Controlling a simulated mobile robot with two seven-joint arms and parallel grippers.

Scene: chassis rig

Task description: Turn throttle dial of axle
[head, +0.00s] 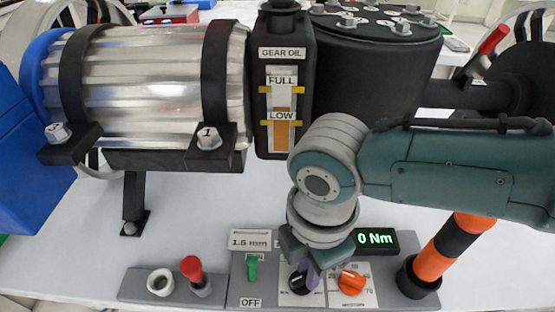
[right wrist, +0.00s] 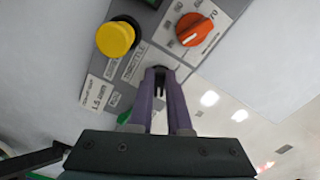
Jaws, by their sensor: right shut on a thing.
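The black throttle dial (head: 297,282) sits on a white plate on the grey control panel (head: 238,288). My right gripper (head: 309,274) reaches down to it from above, with purple fingers. In the right wrist view, the gripper (right wrist: 160,76) is shut on the throttle dial (right wrist: 159,69), next to the THROTTLE label (right wrist: 133,62). The fingers hide most of the dial, so its pointer setting cannot be read. My left gripper is not in view.
An orange dial (head: 351,282) stands just right of the throttle dial, and a green switch (head: 252,268) to its left. A display (head: 376,241) reads 0 Nm. A red-topped lever (head: 193,272) is further left. The axle housing (head: 155,80) and gear oil tank (head: 283,140) stand behind.

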